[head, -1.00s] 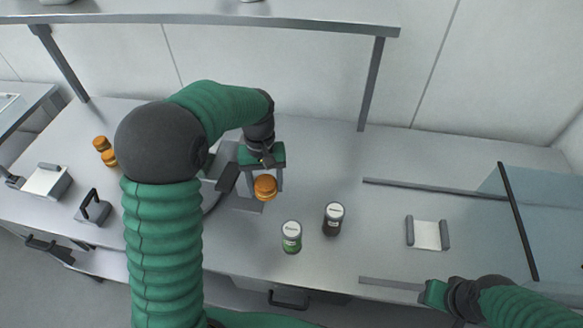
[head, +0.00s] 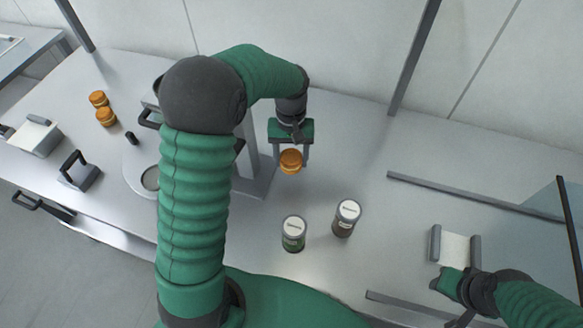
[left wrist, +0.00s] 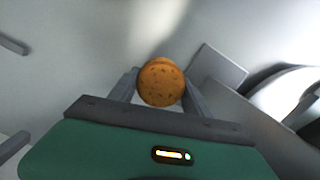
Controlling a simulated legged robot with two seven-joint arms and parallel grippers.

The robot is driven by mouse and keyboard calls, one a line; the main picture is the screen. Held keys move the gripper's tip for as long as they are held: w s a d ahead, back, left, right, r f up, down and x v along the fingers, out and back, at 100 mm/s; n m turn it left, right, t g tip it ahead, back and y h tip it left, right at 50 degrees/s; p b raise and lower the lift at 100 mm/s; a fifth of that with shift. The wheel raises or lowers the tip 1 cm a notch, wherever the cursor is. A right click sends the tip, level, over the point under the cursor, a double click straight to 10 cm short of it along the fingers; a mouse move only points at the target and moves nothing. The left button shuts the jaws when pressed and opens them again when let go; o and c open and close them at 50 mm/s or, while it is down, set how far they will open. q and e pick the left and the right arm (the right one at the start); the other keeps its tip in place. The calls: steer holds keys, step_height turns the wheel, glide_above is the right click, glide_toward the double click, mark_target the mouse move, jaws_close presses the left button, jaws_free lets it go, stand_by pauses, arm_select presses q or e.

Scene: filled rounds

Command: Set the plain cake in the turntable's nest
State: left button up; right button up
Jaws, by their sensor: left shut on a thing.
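My left gripper (head: 291,150) is shut on a round orange-brown cake (head: 291,162) and holds it over the grey worktop, just right of a grey stand. In the left wrist view the cake (left wrist: 160,82) sits between the fingertips, its face dotted with dark specks. The turntable (head: 136,166) is a pale round plate left of my left arm, which hides much of it. A dark-rimmed round recess (head: 151,178), perhaps the nest, shows on it and looks empty. My right gripper (head: 450,281) is at lower right; its fingers are not clear.
Two similar cakes (head: 106,117) lie at the back left. Two white-lidded jars, one green (head: 294,233) and one dark (head: 346,218), stand in front of the held cake. A handled grey block (head: 79,172) is at left. Clear worktop lies right of the held cake.

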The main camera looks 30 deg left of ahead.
mark_target(293, 181)
arm_select(q)
steer(key=f, duration=0.7)
steer(key=shift+d+f, duration=0.15)
steer(key=shift+d, duration=0.25)
steer(key=shift+w+d+f, duration=0.1)
steer(key=shift+f, duration=0.1)
steer(key=o, duration=0.9)
steer(key=shift+a+f, duration=0.2)
steer(key=shift+a, duration=0.3)
steer(key=shift+d, duration=0.1)
steer(key=shift+d+r, duration=0.1)
steer(key=shift+d, duration=0.05)
